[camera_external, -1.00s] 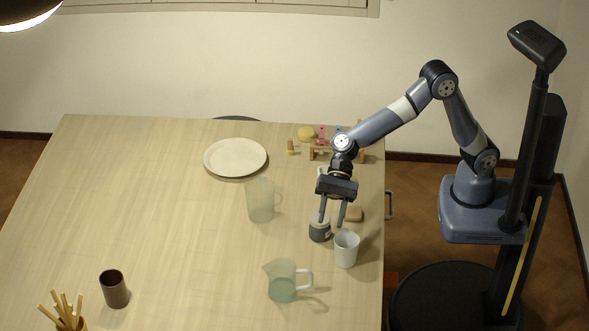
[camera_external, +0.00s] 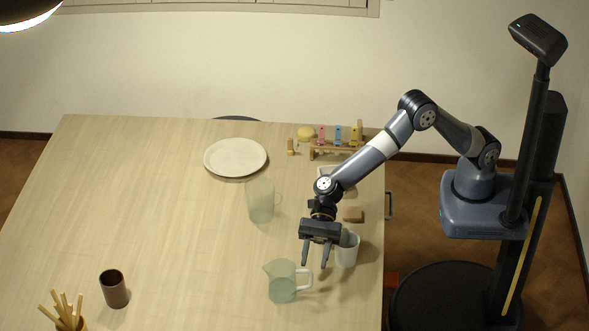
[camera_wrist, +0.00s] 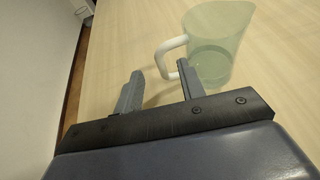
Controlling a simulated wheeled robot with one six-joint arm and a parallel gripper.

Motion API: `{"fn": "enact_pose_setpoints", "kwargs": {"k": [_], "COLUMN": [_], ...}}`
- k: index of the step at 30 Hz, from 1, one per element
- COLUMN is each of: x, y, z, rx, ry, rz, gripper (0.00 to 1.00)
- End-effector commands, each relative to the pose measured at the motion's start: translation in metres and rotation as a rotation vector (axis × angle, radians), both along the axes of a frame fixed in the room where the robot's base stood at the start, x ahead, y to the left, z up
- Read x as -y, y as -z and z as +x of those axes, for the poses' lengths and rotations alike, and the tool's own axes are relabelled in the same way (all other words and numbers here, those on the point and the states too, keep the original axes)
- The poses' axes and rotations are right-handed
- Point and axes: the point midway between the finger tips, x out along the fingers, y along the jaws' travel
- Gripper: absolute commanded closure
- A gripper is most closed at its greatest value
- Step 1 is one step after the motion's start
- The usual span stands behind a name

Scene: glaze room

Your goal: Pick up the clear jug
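Two see-through jugs stand upright on the table. The nearer one (camera_external: 281,284) is clear with a greenish tint, a spout on the left and a whitish handle on the right. A jug like it shows in the wrist view (camera_wrist: 222,40), with its white handle toward my fingers. The farther jug (camera_external: 261,203) is paler and its handle is also on the right. My gripper (camera_external: 314,265) is open and empty, beside the nearer jug's handle side; its fingers also show in the wrist view (camera_wrist: 160,70). I cannot tell whether a finger touches the handle.
A white cup (camera_external: 348,252) stands just right of my gripper. A plate (camera_external: 235,157), a small rack (camera_external: 338,149) and a sponge-like block (camera_external: 353,214) lie farther back. A brown cup (camera_external: 114,290) and a holder of sticks are at front left. The table's left middle is clear.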

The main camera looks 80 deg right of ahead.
Motion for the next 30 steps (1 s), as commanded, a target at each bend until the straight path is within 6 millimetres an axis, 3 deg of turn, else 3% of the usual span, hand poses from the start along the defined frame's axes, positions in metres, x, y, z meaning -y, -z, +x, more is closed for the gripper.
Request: {"fn": "enact_pose_setpoints", "kwargs": {"k": [7, 16, 30], "x": [-0.025, -0.028, -0.028], "y": [0.011, 0.014, 0.013], "z": [0.003, 0.004, 0.004], "rx": [0.000, 0.001, 0.001], "ry": [-0.001, 0.000, 0.000], "rz": [-0.001, 0.000, 0.000], "gripper": [0.62, 0.62, 1.00]}}
